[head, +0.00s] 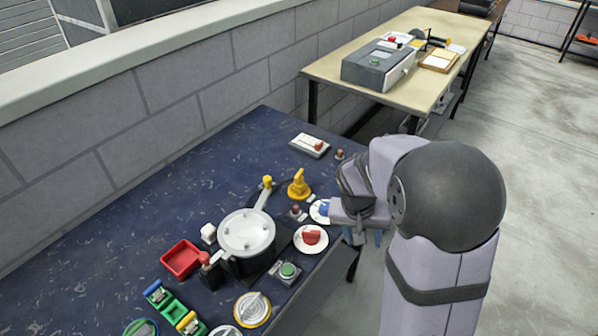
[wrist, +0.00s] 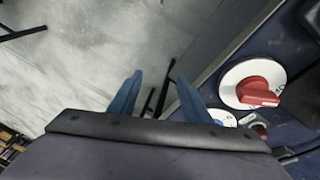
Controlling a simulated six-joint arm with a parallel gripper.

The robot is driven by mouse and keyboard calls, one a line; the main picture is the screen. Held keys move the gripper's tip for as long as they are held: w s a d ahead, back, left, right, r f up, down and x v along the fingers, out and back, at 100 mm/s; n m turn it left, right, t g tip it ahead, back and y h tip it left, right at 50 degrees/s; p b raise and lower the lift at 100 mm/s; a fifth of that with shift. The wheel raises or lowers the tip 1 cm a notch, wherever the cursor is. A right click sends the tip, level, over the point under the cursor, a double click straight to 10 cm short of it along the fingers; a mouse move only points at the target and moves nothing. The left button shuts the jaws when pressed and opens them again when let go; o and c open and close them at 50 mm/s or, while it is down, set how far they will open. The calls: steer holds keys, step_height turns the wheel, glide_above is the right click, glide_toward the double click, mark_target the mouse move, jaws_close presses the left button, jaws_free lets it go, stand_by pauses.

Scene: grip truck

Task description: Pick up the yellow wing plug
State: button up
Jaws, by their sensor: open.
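A yellow piece with a wide base and a narrow raised top (head: 299,186), which looks like the yellow wing plug, stands on the dark blue table behind the cooker. My gripper (head: 362,238) is at the table's right edge, to the right of and nearer than the plug, apart from it. In the wrist view my gripper (wrist: 161,80) has its two blue fingers spread with nothing between them, over the floor beyond the table edge. The plug is not visible in the wrist view.
A silver-lidded cooker (head: 246,232) stands left of a red knob on a white disc (head: 311,236), also in the wrist view (wrist: 258,92). A red tray (head: 182,257) lies further left. The table's far left is clear. A grey box (head: 378,66) sits on another table behind.

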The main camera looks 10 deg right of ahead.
steer(key=w+r+p, duration=0.1)
steer(key=w+r, duration=0.1)
steer(key=w, duration=0.2)
steer(key=w+r+m+t+p, duration=0.1)
steer(key=w+r, duration=0.1)
steer(key=w, duration=0.2)
steer(key=w+a+r+m+p, duration=0.1)
steer(key=w+p, duration=0.1)
steer(key=w, duration=0.2)
steer(key=shift+r+h, duration=0.3)
steer(key=shift+r, duration=0.1)
step_height(320, 180, up, 5)
steer(key=t+y+p, duration=0.1)
steer(key=t+p, duration=0.1)
steer(key=p, duration=0.1)
glide_above(299, 174)
steer(key=s+a, duration=0.2)
steer(key=shift+s+d+p+x, duration=0.15)
steer(key=shift+p+x, duration=0.6)
steer(key=shift+x, duration=1.05)
steer(key=shift+s+d+p+x, duration=0.1)
steer(key=shift+p+x, duration=0.6)
steer(key=shift+x, duration=1.1)
steer(key=shift+g, duration=0.3)
jaws_close()
